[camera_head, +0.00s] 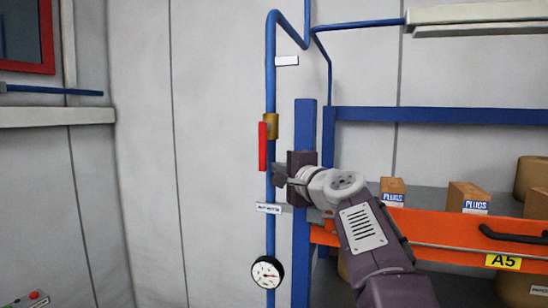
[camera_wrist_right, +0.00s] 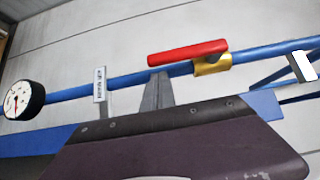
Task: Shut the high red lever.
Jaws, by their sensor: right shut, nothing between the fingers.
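The red lever (camera_head: 262,146) sits on a brass valve (camera_head: 271,124) on the vertical blue pipe (camera_head: 270,80). The lever hangs down from the valve, alongside the pipe. In the right wrist view the lever (camera_wrist_right: 187,53) and brass valve (camera_wrist_right: 212,65) show lengthwise, the lever parallel to the pipe. My right gripper (camera_head: 279,174) is shut and empty, just below and right of the lever's lower end. In the right wrist view its fingertips (camera_wrist_right: 158,88) are near the lever's free end; I cannot tell whether they touch. My left gripper is not in view.
A pressure gauge (camera_head: 267,272) and a white label (camera_head: 269,208) are lower on the pipe. A blue rack upright (camera_head: 304,125) stands close right of the pipe. An orange shelf beam (camera_head: 450,232) with boxes (camera_head: 392,188) is at right.

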